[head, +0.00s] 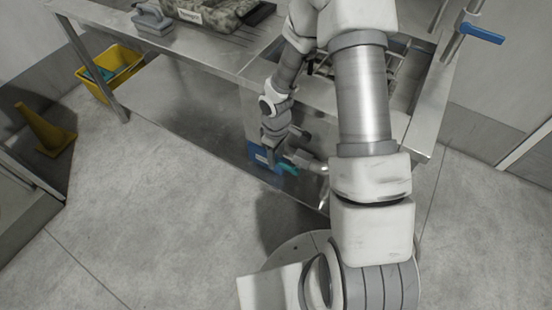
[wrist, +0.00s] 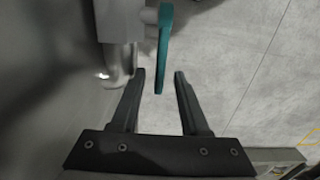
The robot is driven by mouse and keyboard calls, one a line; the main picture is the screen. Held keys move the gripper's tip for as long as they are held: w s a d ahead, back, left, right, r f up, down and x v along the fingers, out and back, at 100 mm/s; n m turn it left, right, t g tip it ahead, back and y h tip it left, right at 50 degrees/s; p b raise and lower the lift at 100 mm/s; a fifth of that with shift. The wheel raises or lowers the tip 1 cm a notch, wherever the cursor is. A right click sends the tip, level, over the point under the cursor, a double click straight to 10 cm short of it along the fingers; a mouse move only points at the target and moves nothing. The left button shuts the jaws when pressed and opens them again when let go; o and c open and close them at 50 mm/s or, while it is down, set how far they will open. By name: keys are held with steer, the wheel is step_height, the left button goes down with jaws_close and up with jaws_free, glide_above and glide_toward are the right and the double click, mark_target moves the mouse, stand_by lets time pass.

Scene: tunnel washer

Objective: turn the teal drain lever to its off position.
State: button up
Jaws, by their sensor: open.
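The teal drain lever (head: 289,168) shows low under the sink, on a grey pipe with a valve body. In the wrist view the teal lever (wrist: 165,42) is a long narrow bar hanging from the valve at the top. My gripper (wrist: 159,74) is open, and the lever's free end appears between its two fingertips, with a gap on each side. I cannot tell whether the fingers are level with it in depth. In the head view my gripper (head: 279,150) is at the lever, partly hidden by my wrist.
A blue-handled lever (head: 482,33) is on a pipe at upper right. A blue item (head: 259,156) is beside the teal lever. A yellow bucket (head: 122,68) and yellow cone (head: 45,128) stand left.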

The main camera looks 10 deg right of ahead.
steer(key=shift+f, duration=0.15)
steer(key=shift+c, duration=0.3)
jaws_close()
stand_by(1.1)
